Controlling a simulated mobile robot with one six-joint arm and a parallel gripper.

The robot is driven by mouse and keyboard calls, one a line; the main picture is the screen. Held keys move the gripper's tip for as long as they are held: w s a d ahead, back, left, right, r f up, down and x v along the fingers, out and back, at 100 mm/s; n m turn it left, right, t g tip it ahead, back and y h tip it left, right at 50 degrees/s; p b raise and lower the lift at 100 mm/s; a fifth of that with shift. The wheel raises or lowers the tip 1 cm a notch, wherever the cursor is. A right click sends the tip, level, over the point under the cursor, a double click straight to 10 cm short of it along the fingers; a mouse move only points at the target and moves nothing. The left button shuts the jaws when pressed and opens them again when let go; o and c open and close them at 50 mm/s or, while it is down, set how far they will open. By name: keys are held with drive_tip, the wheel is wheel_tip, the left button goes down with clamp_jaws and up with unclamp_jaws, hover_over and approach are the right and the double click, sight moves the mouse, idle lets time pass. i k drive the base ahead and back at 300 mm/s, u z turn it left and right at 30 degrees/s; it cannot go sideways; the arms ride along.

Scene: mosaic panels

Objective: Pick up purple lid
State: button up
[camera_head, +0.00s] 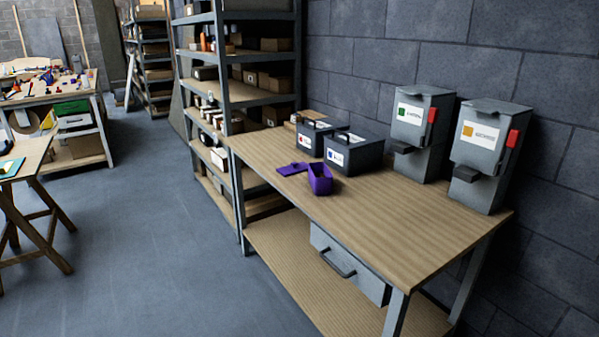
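A flat purple lid (292,169) lies on the wooden workbench (400,218), near its left edge. An open purple box (320,180) stands on the bench just to the right of the lid. The lid is off the box and lies apart from it or very close to it. My gripper and arm do not show in the head view.
Two dark bins with handles, a left one (313,137) and a right one (354,154), stand behind the lid. Two grey dispensers (420,134) (487,157) stand at the back right. A shelf rack (225,70) adjoins the bench's left end. The floor (160,220) in front is clear.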

sight(295, 167)
drive_tip(key=u, duration=4.75)
drive_tip(key=i, duration=0.15)
drive_tip(key=z, duration=2.8)
drive_tip(key=i, duration=1.9)
drive_tip(key=u, duration=0.1)
